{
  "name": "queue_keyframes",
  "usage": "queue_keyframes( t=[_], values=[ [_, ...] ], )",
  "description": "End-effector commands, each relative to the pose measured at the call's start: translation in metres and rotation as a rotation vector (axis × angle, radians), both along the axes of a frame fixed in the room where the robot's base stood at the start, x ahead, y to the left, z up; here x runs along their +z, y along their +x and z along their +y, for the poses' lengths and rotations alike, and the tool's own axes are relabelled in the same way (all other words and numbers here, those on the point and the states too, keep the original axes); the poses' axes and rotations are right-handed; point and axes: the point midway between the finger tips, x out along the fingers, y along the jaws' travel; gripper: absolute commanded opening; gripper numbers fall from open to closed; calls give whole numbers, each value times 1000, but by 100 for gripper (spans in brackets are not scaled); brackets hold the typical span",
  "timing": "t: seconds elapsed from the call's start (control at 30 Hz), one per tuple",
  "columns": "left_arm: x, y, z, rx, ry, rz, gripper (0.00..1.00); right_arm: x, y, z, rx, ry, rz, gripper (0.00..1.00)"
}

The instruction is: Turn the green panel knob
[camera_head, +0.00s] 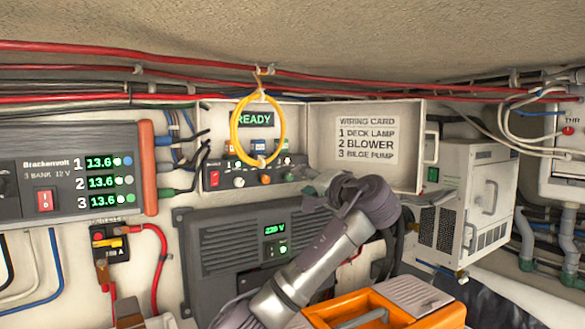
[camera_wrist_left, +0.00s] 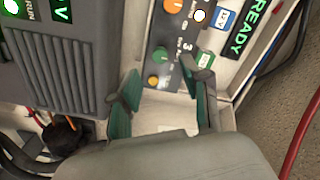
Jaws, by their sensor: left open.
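In the left wrist view, the green knob (camera_wrist_left: 162,55) sits on the dark face of the switch panel (camera_wrist_left: 173,38), close to the number 3. A smaller orange knob (camera_wrist_left: 153,82) is beside it, closer to my fingers. My left gripper (camera_wrist_left: 165,88) is open and empty, its green-padded fingers spread on either side of the panel's near end. The green knob lies just beyond the fingertips, apart from them. In the head view, my left gripper (camera_head: 316,186) is at the right end of the panel (camera_head: 250,180), where the green knob is hard to make out. My right gripper is not in view.
A yellow cable loop (camera_head: 235,130) hangs in front of the panel box. Its open lid (camera_head: 365,140) carries a wiring card. A grey vented unit (camera_head: 225,245) is below, a white box (camera_head: 465,205) to the right, and an orange case (camera_head: 350,303) in front. Red cables (camera_head: 200,75) run overhead.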

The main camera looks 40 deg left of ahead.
Motion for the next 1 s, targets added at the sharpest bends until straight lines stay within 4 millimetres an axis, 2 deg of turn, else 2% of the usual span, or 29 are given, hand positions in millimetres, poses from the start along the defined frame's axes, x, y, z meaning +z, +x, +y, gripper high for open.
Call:
queue_keyframes(
  t=[0.03,0.3,0.43,0.7,0.77,1.0],
  values=[
    [6,2,12,4,1,3,47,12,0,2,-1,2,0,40],
    [3,14,47,0,0,1,47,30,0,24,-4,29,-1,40],
    [1,16,54,0,0,-1,47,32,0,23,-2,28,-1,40],
    [-1,16,55,-1,0,-1,47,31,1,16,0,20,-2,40],
    [0,16,55,-1,0,-1,39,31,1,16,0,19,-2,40],
    [0,16,54,-1,0,-1,0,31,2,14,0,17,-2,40]
  ],
)
